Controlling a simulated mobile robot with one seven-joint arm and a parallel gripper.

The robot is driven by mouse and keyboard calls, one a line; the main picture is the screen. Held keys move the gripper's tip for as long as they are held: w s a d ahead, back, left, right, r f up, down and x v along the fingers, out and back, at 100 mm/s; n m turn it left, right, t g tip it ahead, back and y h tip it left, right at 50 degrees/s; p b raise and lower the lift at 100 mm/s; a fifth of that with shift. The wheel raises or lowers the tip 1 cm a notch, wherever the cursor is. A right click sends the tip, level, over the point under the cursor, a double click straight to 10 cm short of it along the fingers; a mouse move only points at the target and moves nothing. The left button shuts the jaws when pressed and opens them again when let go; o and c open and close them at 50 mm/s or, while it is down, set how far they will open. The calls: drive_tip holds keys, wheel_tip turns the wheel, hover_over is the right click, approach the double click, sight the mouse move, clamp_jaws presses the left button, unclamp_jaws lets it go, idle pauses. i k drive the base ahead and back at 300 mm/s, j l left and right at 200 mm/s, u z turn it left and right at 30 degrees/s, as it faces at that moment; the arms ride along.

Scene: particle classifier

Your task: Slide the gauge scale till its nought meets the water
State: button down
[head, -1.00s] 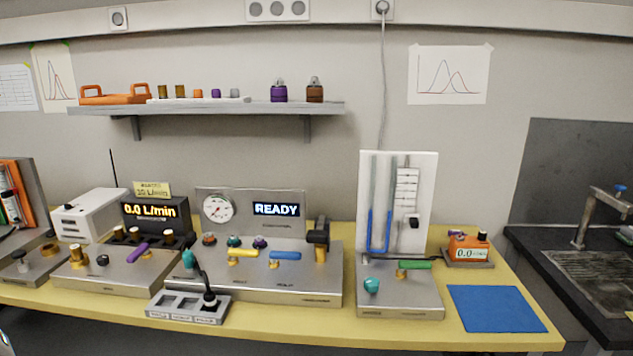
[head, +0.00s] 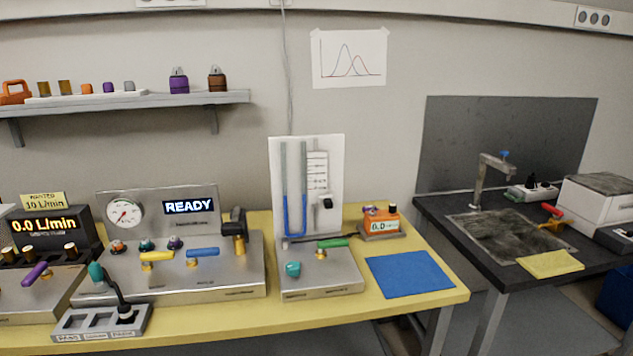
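The gauge is a white upright board (head: 335,148) on a metal base (head: 320,284). A U-shaped tube on it holds blue water (head: 285,220) in its lower part. The sliding scale (head: 316,170) is a white strip with dark marks, right of the tube. A black knob (head: 326,202) sits at the scale's lower end. The scale's nought is too small to read. The base carries a teal knob (head: 293,269) and a green-handled valve (head: 333,244). My gripper is not in view.
A blue mat (head: 410,274) and an orange meter (head: 382,222) lie right of the gauge. The panel reading READY (head: 190,207) stands left of it. A dark sink counter (head: 440,208) is farther right, past a gap. The yellow bench's front strip (head: 240,322) is clear.

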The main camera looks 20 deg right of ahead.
sight(318, 162)
drive_tip(key=i+j+z, duration=0.25)
drive_tip(key=z, duration=0.15)
drive_tip(key=i+j+z, duration=0.35)
